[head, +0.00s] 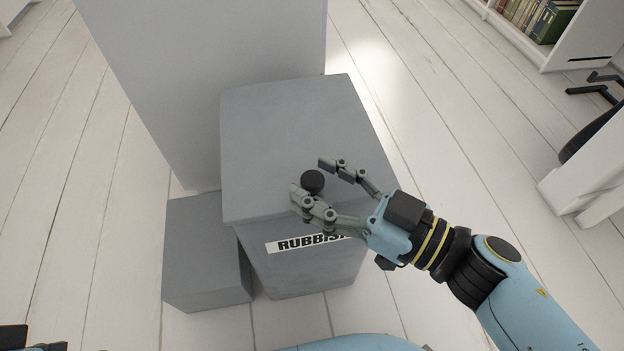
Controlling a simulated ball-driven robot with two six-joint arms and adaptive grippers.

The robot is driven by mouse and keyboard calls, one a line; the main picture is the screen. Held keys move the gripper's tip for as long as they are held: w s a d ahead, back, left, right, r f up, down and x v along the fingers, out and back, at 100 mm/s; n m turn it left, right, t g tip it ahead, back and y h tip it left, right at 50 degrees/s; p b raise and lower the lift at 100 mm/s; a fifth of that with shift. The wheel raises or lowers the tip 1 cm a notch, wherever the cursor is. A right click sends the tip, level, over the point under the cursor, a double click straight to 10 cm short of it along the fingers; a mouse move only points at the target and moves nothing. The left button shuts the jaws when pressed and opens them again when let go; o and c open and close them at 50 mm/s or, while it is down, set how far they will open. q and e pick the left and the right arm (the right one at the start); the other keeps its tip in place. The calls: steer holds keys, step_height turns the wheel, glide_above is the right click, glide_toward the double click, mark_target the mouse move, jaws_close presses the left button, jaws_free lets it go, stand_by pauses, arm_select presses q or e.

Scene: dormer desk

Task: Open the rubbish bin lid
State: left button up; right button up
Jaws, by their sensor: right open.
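The grey rubbish bin (300,265) stands on the floor with a white label reading "RUBBISH" on its front, partly covered by my gripper. Its flat grey lid (285,125) is down on the bin. A round black knob (312,181) sits on the lid near the front edge. My right gripper (309,180) comes in from the right over the lid. It is open, with one finger on the far side of the knob and the other on the near side. Whether the fingers touch the knob cannot be told. My left gripper is not clearly in view.
A tall grey panel or cabinet (215,70) stands behind the bin. A low grey box (200,255) stands close at its left. A white bookshelf (560,60) and white furniture are at the right. White plank floor is clear around.

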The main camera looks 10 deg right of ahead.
steer(key=shift+w+a, duration=0.5)
steer(key=shift+w, duration=0.05)
jaws_close()
